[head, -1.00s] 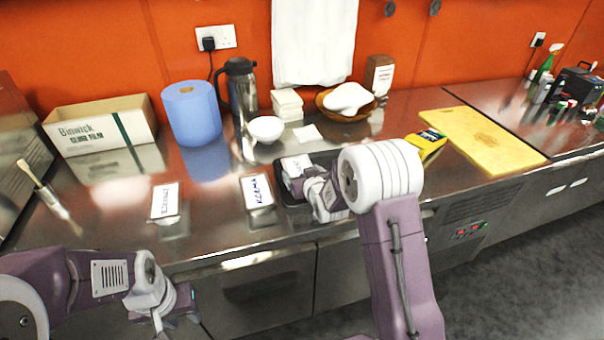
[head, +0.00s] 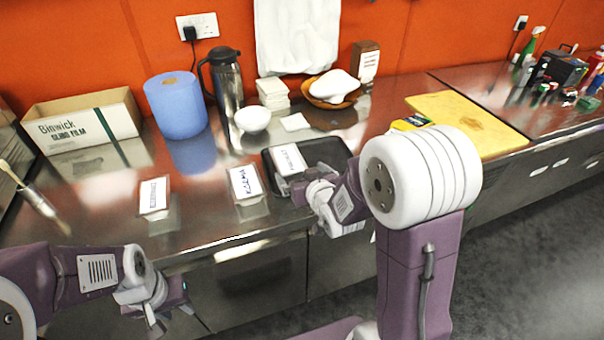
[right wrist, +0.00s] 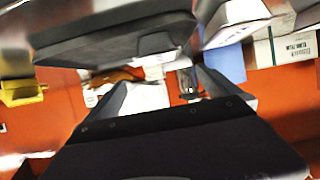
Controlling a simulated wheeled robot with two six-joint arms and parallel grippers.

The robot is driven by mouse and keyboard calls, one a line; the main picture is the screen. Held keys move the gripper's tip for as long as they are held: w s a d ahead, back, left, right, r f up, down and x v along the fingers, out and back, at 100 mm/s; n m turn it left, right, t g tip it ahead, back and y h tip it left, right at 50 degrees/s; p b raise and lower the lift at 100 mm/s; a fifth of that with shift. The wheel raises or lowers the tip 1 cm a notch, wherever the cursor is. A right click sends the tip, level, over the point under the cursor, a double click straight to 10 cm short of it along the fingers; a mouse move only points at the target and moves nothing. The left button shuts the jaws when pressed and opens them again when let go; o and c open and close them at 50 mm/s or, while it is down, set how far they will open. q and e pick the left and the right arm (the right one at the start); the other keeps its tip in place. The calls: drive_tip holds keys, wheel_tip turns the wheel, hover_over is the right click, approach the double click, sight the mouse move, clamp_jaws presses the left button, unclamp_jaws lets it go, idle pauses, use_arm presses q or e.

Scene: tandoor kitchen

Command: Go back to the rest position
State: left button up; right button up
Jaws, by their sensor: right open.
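My left gripper (head: 180,292) hangs in front of the counter's front edge, at the lower left of the head view. Its jaws are too small and turned away to read, and nothing shows in them. My right gripper (head: 308,196) is at the near side of a black tray (head: 335,150) on the counter, partly hidden by its own wrist. In the right wrist view its two fingers (right wrist: 163,95) are spread, with nothing between them. A white-labelled container (head: 290,160) sits at the tray's left part, just beyond the right gripper.
Two labelled containers (head: 154,197) (head: 245,183) stand left of the tray. Behind are a blue roll (head: 175,105), a flask (head: 226,85), a white bowl (head: 252,120) and a cardboard box (head: 85,125). A yellow board (head: 470,120) lies right. A brush (head: 35,200) is at far left.

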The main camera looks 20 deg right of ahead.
drive_tip(key=shift+s+r, duration=0.1)
drive_tip(key=shift+s, duration=0.15)
wheel_tip(320, 180, up, 6)
drive_tip(key=s+f+g+p, duration=0.1)
drive_tip(key=p, duration=0.4)
drive_tip(key=s+f+g, duration=0.5)
drive_tip(key=s, duration=0.5)
drive_tip(key=s+f+g+p, duration=0.1)
drive_tip(key=s+f+g, duration=0.3)
drive_tip(key=s, duration=0.6)
drive_tip(key=shift+s+f+m+g, duration=0.3)
drive_tip(key=shift+f+m+g, duration=0.1)
drive_tip(key=shift+g, duration=0.8)
